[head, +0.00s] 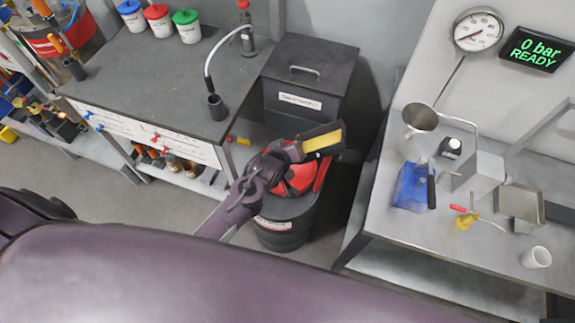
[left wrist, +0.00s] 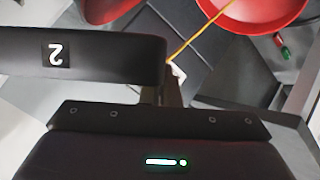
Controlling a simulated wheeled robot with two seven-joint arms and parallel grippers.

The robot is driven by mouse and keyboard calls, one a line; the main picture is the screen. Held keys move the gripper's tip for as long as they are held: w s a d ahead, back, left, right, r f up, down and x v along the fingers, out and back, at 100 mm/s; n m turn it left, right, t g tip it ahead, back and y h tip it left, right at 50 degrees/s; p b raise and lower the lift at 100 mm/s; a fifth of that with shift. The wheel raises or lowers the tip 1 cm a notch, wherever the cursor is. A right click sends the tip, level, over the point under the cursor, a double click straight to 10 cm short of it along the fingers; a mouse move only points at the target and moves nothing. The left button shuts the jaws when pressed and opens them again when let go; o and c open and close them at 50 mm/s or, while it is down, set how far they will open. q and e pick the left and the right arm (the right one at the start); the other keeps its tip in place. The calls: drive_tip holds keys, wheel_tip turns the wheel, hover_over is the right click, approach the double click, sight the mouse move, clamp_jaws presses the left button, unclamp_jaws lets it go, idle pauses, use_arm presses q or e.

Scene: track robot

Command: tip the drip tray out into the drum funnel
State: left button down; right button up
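My left gripper (head: 299,150) reaches over the drum and is shut on the drip tray (head: 320,130), a small dark tray with a yellow surface in it. The tray is held above and just right of the red funnel (head: 292,185) on the black drum (head: 285,232); the gripper and tray partly hide the funnel. In the left wrist view, a dark piece marked 2 (left wrist: 100,58) lies beside my fingers (left wrist: 172,88). A thin yellow line runs from there toward a red round thing (left wrist: 258,12); I cannot tell whether it is a stream. My right gripper is not in view.
A black labelled bin (head: 310,85) stands behind the drum. A grey bench (head: 150,75) with lidded pots is left. A steel table (head: 390,235) at right bears a blue container (head: 410,185), a metal tray (head: 520,203) and a white cup (head: 535,258). A display reads 0 bar READY.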

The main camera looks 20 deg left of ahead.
use_arm(q)
drive_tip(key=shift+n+h, duration=0.7)
drive_tip(key=f+b, duration=0.2)
drive_tip(key=a+f+b, duration=0.1)
drive_tip(key=f, duration=0.1)
drive_tip(key=shift+w+b, duration=0.25)
drive_tip(key=shift+b, duration=0.1)
